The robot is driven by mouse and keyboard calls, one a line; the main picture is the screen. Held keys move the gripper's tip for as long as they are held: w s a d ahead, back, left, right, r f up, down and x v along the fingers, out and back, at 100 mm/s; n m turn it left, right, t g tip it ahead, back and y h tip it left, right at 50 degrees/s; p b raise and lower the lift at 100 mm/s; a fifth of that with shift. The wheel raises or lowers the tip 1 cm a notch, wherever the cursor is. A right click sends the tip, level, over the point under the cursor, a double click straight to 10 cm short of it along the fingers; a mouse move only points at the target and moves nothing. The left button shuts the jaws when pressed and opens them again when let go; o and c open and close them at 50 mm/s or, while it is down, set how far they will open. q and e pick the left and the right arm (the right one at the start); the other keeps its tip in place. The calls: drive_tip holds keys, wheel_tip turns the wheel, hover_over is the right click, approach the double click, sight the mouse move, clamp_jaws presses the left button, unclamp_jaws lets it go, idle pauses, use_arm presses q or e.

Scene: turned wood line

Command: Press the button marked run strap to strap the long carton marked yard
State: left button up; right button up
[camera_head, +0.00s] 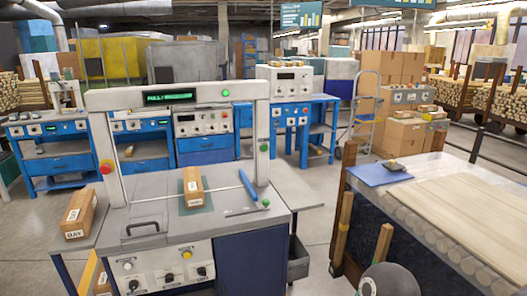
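A grey arch-framed strapping machine (262,120) stands in front of me, with a lit display (168,96) on its top beam. A long brown carton (194,178) lies under the arch on a dark green patch of its top; its label is too small to read. The front panel holds a yellow button (187,254), a white button (127,265) and black knobs (202,271). Their markings are too small to read. Neither of my grippers is in view.
A red button (105,167) sits on the left post; a green light (225,92) is on the beam. A blue bar (247,186) lies right of the carton. A bench with pale boards (470,215) stands at right. Blue workstations (205,148) stand behind.

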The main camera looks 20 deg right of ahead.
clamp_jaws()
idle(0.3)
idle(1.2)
